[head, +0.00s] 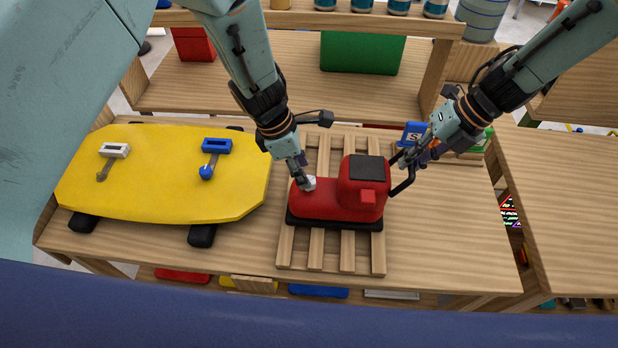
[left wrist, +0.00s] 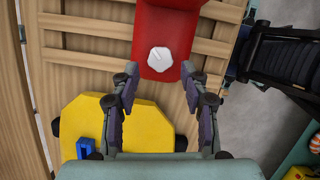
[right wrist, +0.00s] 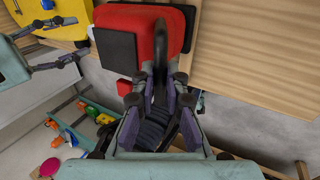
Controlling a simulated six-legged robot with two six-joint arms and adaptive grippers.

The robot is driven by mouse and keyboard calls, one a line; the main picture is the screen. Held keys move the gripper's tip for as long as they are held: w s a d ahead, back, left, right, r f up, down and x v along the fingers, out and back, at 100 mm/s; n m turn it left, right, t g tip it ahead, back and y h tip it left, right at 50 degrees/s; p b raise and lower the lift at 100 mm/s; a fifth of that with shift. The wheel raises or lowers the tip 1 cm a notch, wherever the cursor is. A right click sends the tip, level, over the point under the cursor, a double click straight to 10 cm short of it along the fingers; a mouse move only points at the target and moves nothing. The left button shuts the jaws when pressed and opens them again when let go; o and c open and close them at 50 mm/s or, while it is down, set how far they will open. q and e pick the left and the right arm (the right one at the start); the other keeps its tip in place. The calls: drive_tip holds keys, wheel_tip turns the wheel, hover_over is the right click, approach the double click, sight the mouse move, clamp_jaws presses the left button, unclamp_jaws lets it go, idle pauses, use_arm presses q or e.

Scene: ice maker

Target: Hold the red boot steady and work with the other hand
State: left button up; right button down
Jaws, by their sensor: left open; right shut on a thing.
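The red boot (head: 320,198) stands upright on its black sole, on a slatted wooden rack (head: 300,262). A pale faceted knob (left wrist: 160,59) sits on its toe. In the head view my left gripper (head: 303,181) is at the toe and partly covers the knob. In the left wrist view my left gripper (left wrist: 160,72) is open, its fingertips spread to either side of the knob's near edge. My right gripper (right wrist: 160,84) is shut on a black loop (head: 403,184) at the boot's back. The boot also shows in the right wrist view (right wrist: 160,18).
A yellow board (head: 150,190) with a white and a blue fitting lies left of the rack. A blue block (head: 412,132) stands behind my right gripper. The table (head: 450,245) is clear right of the boot. A shelf with bins and cans rises behind.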

use_arm(q)
drive_tip(key=shift+x, duration=1.9)
drive_tip(key=c, duration=0.8)
drive_tip(key=shift+o, duration=0.2)
drive_tip(key=shift+w+m+g, duration=0.1)
drive_tip(key=shift+m+g, duration=0.4)
drive_tip(key=shift+m, duration=1.3)
drive_tip(key=shift+m, duration=0.7)
drive_tip(key=shift+m+g, duration=0.5)
drive_tip(key=shift+m, duration=0.5)
